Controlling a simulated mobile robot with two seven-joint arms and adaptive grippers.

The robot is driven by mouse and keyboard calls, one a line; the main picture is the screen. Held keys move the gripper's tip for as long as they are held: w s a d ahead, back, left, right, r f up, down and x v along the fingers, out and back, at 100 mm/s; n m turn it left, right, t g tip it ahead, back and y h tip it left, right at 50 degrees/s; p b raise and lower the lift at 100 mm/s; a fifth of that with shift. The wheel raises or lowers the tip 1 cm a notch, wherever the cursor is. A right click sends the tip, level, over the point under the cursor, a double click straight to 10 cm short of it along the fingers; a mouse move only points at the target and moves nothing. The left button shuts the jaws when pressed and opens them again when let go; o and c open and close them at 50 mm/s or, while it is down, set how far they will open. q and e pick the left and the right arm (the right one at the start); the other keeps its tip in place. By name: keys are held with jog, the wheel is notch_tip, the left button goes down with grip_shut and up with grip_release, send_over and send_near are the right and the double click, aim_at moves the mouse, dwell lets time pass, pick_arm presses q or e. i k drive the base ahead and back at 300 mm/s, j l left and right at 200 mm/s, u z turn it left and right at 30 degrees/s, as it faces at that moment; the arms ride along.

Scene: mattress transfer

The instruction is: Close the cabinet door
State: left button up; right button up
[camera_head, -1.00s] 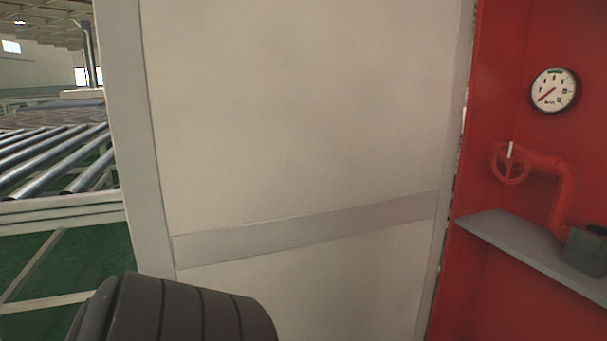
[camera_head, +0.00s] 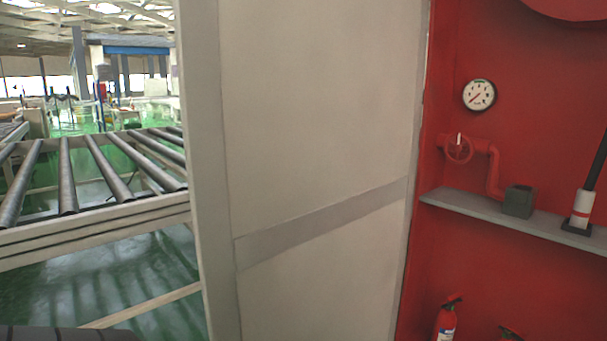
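The cabinet door (camera_head: 310,130) is a pale panel with a grey frame and a grey cross band, standing open in the middle of the head view. Its right edge meets the red cabinet (camera_head: 460,240), whose inside is in view on the right. A dark ribbed part of my own arm shows at the bottom left corner, left of the door. Neither of my grippers is in view, so whether they touch the door cannot be seen.
Inside the cabinet are a gauge (camera_head: 479,95), a red valve wheel (camera_head: 458,148), a grey shelf (camera_head: 470,207) and a fire extinguisher (camera_head: 446,320). A roller conveyor (camera_head: 95,215) stands left of the door. Green floor (camera_head: 150,275) shows below it.

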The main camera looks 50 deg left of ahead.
aim_at(301, 119)
jog(key=k+j+z, duration=0.2)
jog(key=k+j, duration=0.6)
jog(key=j, duration=0.25)
jog(key=k+j+z, duration=0.1)
jog(key=j, duration=0.3)
jog(key=k+j, duration=0.2)
jog(key=j, duration=0.15)
